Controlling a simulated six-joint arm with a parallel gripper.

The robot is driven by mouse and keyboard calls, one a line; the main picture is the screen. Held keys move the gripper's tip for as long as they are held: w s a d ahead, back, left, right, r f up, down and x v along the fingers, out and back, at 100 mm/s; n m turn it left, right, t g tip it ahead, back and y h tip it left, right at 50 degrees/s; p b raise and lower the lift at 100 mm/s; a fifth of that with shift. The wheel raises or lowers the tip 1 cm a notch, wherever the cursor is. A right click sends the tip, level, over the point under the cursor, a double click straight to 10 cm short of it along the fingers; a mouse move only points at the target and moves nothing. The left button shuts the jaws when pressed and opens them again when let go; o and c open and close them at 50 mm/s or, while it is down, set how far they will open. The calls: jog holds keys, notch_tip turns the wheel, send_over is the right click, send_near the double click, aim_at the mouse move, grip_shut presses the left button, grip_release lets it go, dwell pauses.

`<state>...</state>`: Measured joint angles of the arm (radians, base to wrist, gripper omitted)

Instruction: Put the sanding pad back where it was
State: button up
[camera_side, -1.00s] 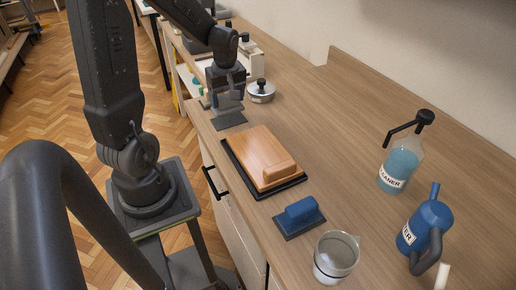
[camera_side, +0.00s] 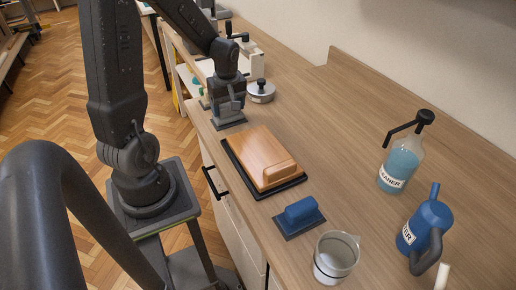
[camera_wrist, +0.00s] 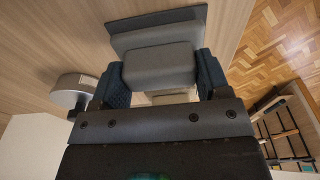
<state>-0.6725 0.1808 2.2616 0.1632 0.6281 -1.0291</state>
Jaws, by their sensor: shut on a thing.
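The sanding pad (camera_wrist: 158,66) is a grey block with a raised grip on a flat base. My gripper (camera_side: 229,108) is shut on its grip, with a dark blue-grey finger on each side in the wrist view (camera_wrist: 160,85). The pad is low over a dark grey mat (camera_side: 232,125) near the left edge of the bench. The mat's edge also shows past the pad in the wrist view (camera_wrist: 190,15). The fingers hide much of the pad in the side view, and I cannot tell whether its base touches the mat.
A wooden block (camera_side: 255,150) on a black tray (camera_side: 280,190) lies just in front. A blue block (camera_side: 301,210) on a dark mat, a clear cup (camera_side: 335,257), a spray bottle (camera_side: 397,168) and a blue can (camera_side: 428,225) stand nearer. A silver lidded pot (camera_side: 261,92) is close to my gripper.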

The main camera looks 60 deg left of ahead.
jog(key=shift+f, duration=0.3)
dwell(0.4)
jog(key=o, duration=1)
jog(key=shift+r, duration=0.1)
notch_tip(320, 180, up, 14)
jog(key=d, duration=0.1)
jog(key=shift+d+f, duration=0.2)
jog(key=shift+d, duration=0.15)
jog(key=shift+d, duration=0.1)
jog(key=s+d+r+m+t, duration=0.1)
jog(key=s+d+m+t, duration=0.1)
jog(key=d+m, duration=0.7)
jog(key=s+d+r+m+t+h, duration=0.1)
jog(key=s+d+r+m+t, duration=0.1)
jog(key=d+m, duration=0.7)
jog(key=s+d+t, duration=0.1)
jog(key=s+d, duration=0.1)
jog(key=shift+s+d+r+t, duration=0.15)
jog(key=shift+s+d+t, duration=0.1)
jog(key=shift+s+t, duration=0.1)
